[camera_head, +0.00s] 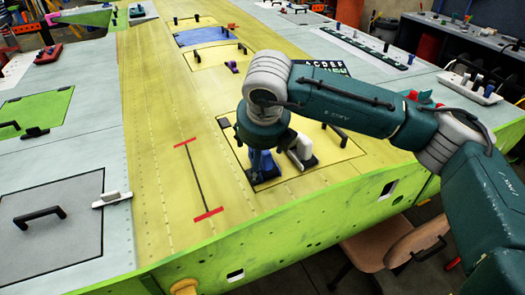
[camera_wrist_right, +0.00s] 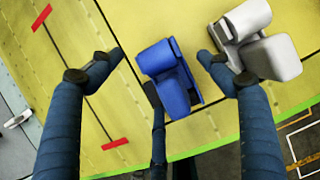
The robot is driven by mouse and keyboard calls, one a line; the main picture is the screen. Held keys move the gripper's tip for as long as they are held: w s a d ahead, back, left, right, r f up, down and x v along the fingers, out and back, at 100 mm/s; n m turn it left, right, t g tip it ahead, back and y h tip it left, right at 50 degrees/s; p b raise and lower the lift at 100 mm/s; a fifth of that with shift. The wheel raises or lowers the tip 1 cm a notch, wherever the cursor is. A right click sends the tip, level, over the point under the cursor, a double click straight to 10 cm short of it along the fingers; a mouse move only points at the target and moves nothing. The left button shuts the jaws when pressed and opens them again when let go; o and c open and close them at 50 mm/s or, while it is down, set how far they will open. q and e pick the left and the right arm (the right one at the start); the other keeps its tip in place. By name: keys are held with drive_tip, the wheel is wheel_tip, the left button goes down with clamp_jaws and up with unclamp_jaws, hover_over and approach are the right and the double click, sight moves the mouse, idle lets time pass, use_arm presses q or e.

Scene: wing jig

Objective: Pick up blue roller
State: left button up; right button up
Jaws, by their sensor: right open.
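The blue roller (camera_wrist_right: 168,88) lies on the yellow wing panel in the right wrist view. My right gripper (camera_wrist_right: 160,62) is open above it, with one finger to the left of the roller and another to its right. A third finger is at the roller's lower left edge, and I cannot tell whether it touches. In the head view my right gripper (camera_head: 262,160) points down over the panel and largely hides the blue roller. My left gripper is not in view.
A white-grey roller (camera_wrist_right: 262,40) sits close to the right finger; it also shows in the head view (camera_head: 301,148). A black strip with red end bars (camera_head: 196,178) lies on the bare yellow surface to the left. The green wing edge (camera_head: 300,205) is in front.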

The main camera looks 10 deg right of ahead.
drive_tip(key=shift+f, duration=0.25)
drive_tip(key=shift+w, duration=0.1)
drive_tip(key=c, duration=1.4)
drive_tip(key=shift+r, duration=0.1)
drive_tip(key=shift+r+b, duration=0.35)
drive_tip(key=shift+r, duration=0.1)
wheel_tip(320, 180, up, 17)
drive_tip(key=b, duration=0.4)
drive_tip(key=shift+r+b, duration=0.2)
drive_tip(key=shift+b, duration=0.1)
drive_tip(key=shift+r, duration=0.8)
